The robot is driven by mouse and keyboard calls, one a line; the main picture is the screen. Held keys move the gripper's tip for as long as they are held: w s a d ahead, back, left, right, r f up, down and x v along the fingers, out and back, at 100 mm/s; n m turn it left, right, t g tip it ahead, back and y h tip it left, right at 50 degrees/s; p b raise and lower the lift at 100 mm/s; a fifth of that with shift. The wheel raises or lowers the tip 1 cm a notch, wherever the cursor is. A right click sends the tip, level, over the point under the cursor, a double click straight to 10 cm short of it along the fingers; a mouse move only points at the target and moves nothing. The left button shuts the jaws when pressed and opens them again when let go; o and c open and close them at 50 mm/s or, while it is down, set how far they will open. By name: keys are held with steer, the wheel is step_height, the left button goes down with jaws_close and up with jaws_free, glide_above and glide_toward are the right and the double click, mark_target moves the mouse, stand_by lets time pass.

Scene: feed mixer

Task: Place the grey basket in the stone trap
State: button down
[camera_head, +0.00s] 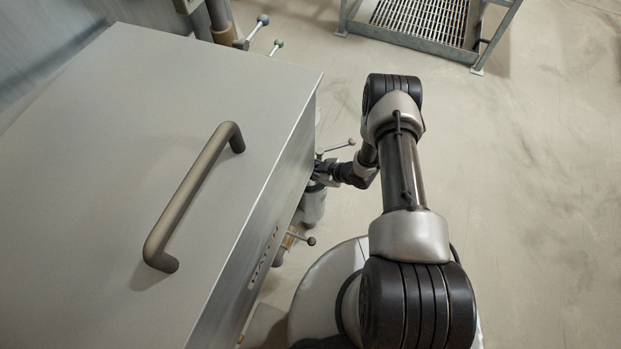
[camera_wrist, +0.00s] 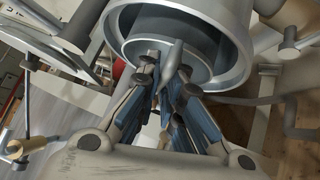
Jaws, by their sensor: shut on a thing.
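In the wrist view my gripper (camera_wrist: 168,80) is shut on a narrow grey grip that stands out from a round grey part, which I take to be the grey basket (camera_wrist: 196,72). The basket lies within the outline of a wide silver ring with a dark inside, which looks like the stone trap's mouth (camera_wrist: 240,50). I cannot tell how deep the basket sits. In the head view my gripper (camera_head: 322,172) is beside the big metal box, above a grey cylinder (camera_head: 313,205) that looks like the trap body. The basket cannot be made out there.
A large metal box with a bar handle (camera_head: 195,195) fills the left and hides part of the trap area. Levers with round knobs (camera_head: 311,241) stick out close to my gripper. A grated metal step (camera_head: 425,22) stands at the back. The floor on the right is clear.

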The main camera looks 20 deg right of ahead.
mark_target(311, 181)
steer(key=shift+f+b, duration=0.7)
steer(key=shift+f, duration=1.25)
steer(key=c, duration=2)
jaws_free()
steer(key=shift+f, duration=0.1)
